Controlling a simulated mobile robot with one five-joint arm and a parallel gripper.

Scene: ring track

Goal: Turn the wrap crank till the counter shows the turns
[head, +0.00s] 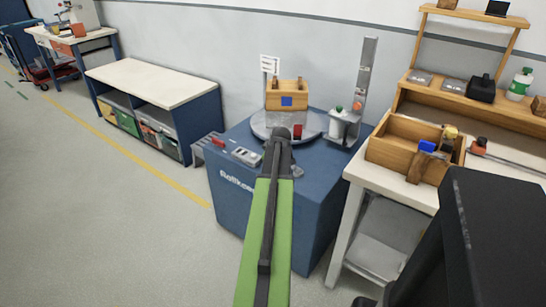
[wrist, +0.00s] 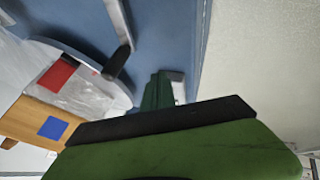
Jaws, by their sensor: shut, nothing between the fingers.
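The blue wrap machine (head: 235,195) has a round grey turntable (head: 262,127) bearing a wooden crate with a blue square (head: 287,89). A grey panel with pale windows (head: 244,155), perhaps the counter, sits on its left top; its digits are too small to read. In the wrist view a metal bar with a dark handle (wrist: 118,62), which looks like the crank, lies over the blue top. My gripper (wrist: 157,90) is shut and empty, to the right of that handle and apart from it. In the head view my wrist hides the fingers.
A grey mast (head: 363,75) stands at the machine's back right. A workbench (head: 410,190) with a wooden bin (head: 385,152) is close on the right. A low shelf bench (head: 150,82) stands to the left. The floor at front left is clear.

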